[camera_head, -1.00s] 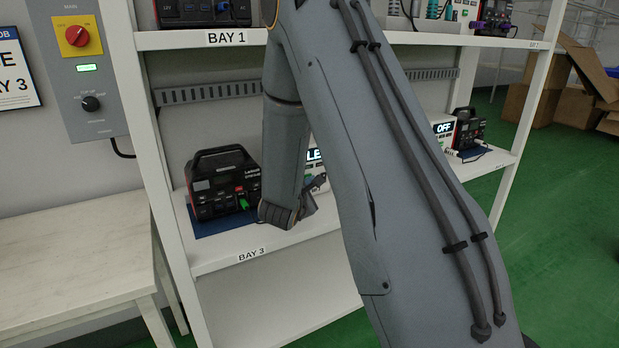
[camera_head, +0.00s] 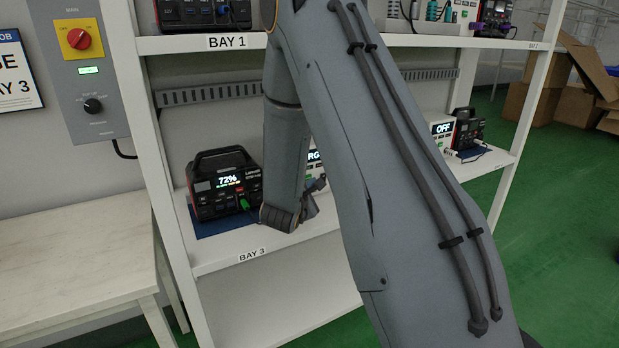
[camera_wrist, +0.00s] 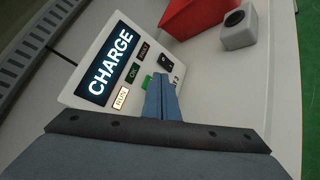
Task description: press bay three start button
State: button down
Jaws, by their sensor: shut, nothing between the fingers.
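In the wrist view the bay three charger (camera_wrist: 98,62) is a white box whose dark screen reads CHARGE. Below the screen are small dark labels and a lit pale lamp (camera_wrist: 121,98). A green button (camera_wrist: 147,82) shows at the left edge of my fingertips, partly covered. My gripper (camera_wrist: 160,80) is shut and empty, its tips at the charger's front; I cannot tell whether they touch the button. In the head view my arm hides most of the charger; part of its screen (camera_head: 314,156) shows. The black power station (camera_head: 224,186) beside it shows 72%.
A red bin (camera_wrist: 200,15) and a grey block (camera_wrist: 238,27) lie past the charger in the wrist view. The shelf edge labelled BAY 3 (camera_head: 252,255) is in front. Another charger (camera_head: 442,128) reads OFF on the right. A grey control box (camera_head: 85,75) hangs left.

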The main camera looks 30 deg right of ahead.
jog(key=shift+s+d+p, duration=0.1)
jog(key=shift+s+p, duration=1.55)
jog(key=shift+s, duration=1.4)
jog(key=shift+w+a+r+m+y, duration=0.1)
jog(key=shift+w+a+m+y, duration=0.05)
jog(key=shift+a+m+y, duration=0.2)
jog(key=a+m+y, duration=0.1)
jog(key=a, duration=0.1)
jog(key=a+m+y+p, duration=0.1)
jog(key=a+y, duration=0.1)
jog(key=s+a+m+g+y, duration=0.1)
jog(key=a, duration=0.1)
jog(key=shift+a+r, duration=0.2)
jog(key=shift+r, duration=0.15)
jog(key=s+a+r+m+g+y+p, duration=0.1)
jog(key=s+a+m+g+y+p, duration=0.2)
jog(key=s+a, duration=0.4)
jog(key=s+a+r+m+g+y, duration=0.1)
jog(key=s+a+r+m+g, duration=0.1)
jog(key=s, duration=0.9)
jog(key=s+a+r+m+g+y+p, duration=0.1)
jog(key=s+a+r+m+g, duration=0.1)
jog(key=s+r+m+g, duration=0.2)
jog(key=s+m+g, duration=0.1)
jog(key=s+m, duration=0.2)
jog(key=s, duration=0.4)
jog(key=shift+a+y, duration=0.35)
jog(key=shift+a, duration=0.05)
